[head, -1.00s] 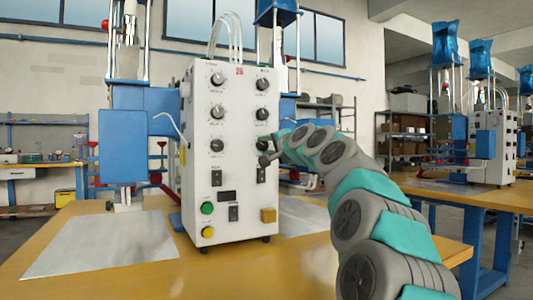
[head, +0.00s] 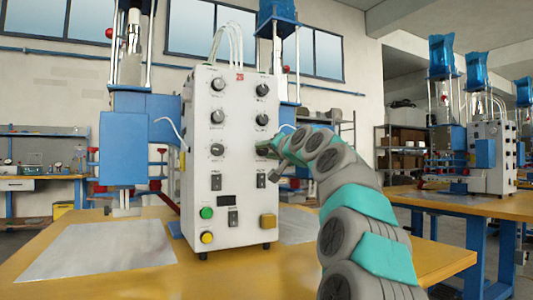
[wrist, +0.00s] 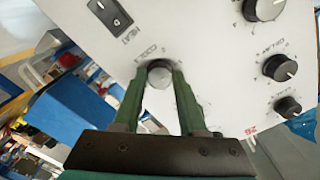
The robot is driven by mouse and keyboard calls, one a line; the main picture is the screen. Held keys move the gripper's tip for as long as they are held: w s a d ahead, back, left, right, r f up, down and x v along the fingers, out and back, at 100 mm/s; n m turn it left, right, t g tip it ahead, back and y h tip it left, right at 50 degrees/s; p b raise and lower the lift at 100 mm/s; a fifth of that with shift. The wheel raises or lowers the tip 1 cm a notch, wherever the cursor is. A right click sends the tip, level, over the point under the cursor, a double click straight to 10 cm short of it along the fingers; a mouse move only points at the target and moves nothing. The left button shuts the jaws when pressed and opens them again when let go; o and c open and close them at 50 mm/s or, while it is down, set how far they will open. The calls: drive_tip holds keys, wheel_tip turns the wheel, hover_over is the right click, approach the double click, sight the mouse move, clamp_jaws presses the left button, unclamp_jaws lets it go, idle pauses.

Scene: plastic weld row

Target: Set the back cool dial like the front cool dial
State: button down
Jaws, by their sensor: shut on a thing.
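A white control box (head: 236,178) stands on the yellow bench, with two columns of black-and-silver dials. In the wrist view, the two green fingers of my gripper (wrist: 158,78) are shut on this dial (wrist: 159,70), one on each side. Its small label seems to read COOL; its pointer is not clear. The pictures do not settle which cool dial is front or back.
In the wrist view, other dials (wrist: 280,67) are close by on the right. A blue press (head: 125,150) stands left of the box.

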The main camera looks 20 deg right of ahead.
drive_tip(key=shift+c, duration=2.4)
unclamp_jaws()
drive_tip(key=s, duration=0.7)
drive_tip(key=shift+s+d, duration=0.15)
drive_tip(key=shift+s, duration=0.25)
